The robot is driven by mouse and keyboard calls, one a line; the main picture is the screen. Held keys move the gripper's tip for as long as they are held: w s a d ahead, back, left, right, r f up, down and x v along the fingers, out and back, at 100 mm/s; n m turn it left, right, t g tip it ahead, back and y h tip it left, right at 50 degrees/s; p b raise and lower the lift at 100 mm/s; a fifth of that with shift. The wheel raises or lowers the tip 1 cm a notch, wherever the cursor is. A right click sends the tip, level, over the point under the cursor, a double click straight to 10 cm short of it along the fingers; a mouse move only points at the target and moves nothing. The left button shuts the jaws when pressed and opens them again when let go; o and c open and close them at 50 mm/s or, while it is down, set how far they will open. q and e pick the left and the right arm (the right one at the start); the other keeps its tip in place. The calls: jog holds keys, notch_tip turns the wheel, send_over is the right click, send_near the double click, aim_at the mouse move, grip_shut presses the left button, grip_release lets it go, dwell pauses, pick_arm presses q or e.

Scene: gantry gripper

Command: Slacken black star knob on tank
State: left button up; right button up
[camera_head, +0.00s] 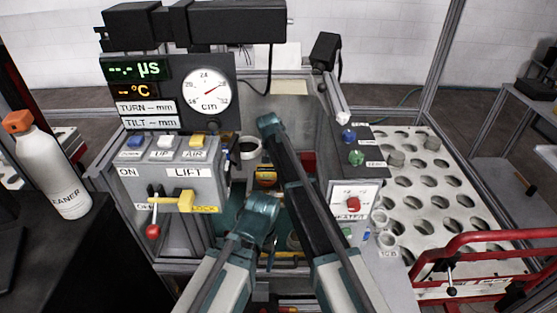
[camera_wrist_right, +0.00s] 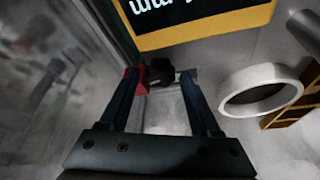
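A small black knob-like part (camera_wrist_right: 160,71) shows in the right wrist view, between the tips of my right gripper's fingers; its star shape is not clear. My right gripper (camera_wrist_right: 158,84) is open, with a finger on each side of the part and visible gaps. Contact cannot be told. In the head view, my right arm reaches into the middle of the rig, and its fingers are hidden. My left arm's teal wrist end is low in the centre, but its finger opening cannot be made out. The tank itself is not clearly distinguishable.
A white ring (camera_wrist_right: 262,90) lies right of the right fingers, and a yellow-edged dark panel (camera_wrist_right: 205,20) is beyond them. A red part (camera_wrist_right: 130,76) is beside the left finger. The LIFT box (camera_head: 175,185) and heater panel (camera_head: 352,199) flank my arms.

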grip_shut()
jog(key=shift+n, duration=0.3)
jog(key=n+y, duration=0.1)
jog(key=n, duration=0.1)
jog(key=shift+d+n, duration=0.15)
jog(key=shift+n, duration=0.25)
jog(key=shift+n+y, duration=1)
jog(key=shift+n, duration=1.2)
jog(key=shift+o, duration=1.5)
grip_release()
jog(key=shift+r, duration=0.15)
